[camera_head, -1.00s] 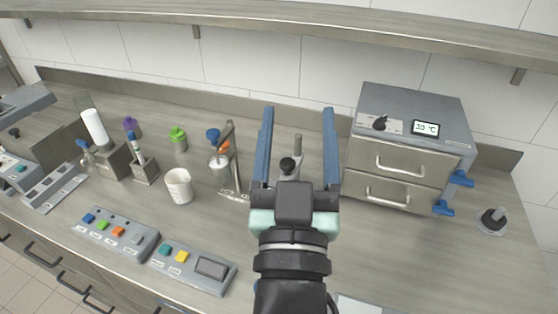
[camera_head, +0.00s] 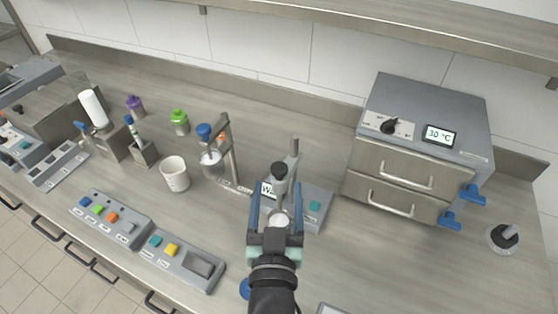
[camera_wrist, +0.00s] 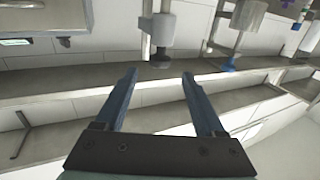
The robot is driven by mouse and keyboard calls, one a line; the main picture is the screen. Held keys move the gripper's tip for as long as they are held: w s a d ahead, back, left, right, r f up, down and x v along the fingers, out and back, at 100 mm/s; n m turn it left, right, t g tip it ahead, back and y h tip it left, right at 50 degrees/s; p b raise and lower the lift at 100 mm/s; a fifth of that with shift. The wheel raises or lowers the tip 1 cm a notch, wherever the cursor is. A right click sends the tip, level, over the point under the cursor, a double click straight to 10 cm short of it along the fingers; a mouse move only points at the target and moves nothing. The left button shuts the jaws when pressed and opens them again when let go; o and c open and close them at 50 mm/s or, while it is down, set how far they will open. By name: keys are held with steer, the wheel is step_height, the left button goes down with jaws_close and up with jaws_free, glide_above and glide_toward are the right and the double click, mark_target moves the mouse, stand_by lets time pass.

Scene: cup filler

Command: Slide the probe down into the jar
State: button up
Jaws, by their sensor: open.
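The likely probe is a grey cylinder with a black knob (camera_head: 279,171) on an upright post in the head view; in the wrist view, which is upside down, the black-knobbed cylinder (camera_wrist: 162,30) shows beyond the fingers. A pale round vessel (camera_head: 279,219), perhaps the jar, shows below it, partly hidden by my gripper. I cannot tell how deep the probe sits. My gripper (camera_head: 277,205) is open in front of this stand, with its blue fingers on either side of the vessel in the picture. In the wrist view the space between the fingertips (camera_wrist: 159,77) is empty.
A second stand with a blue knob (camera_head: 204,131) is to the left, beside a white beaker (camera_head: 174,174). Button panels (camera_head: 180,262) lie at the front left. A drawer oven (camera_head: 415,155) stands at the right.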

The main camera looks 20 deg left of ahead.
mark_target(279, 174)
steer(key=p+x, duration=0.1)
steer(key=x, duration=0.5)
steer(key=shift+w, duration=0.3)
steer(key=shift+c, duration=0.3)
jaws_close()
stand_by(0.9)
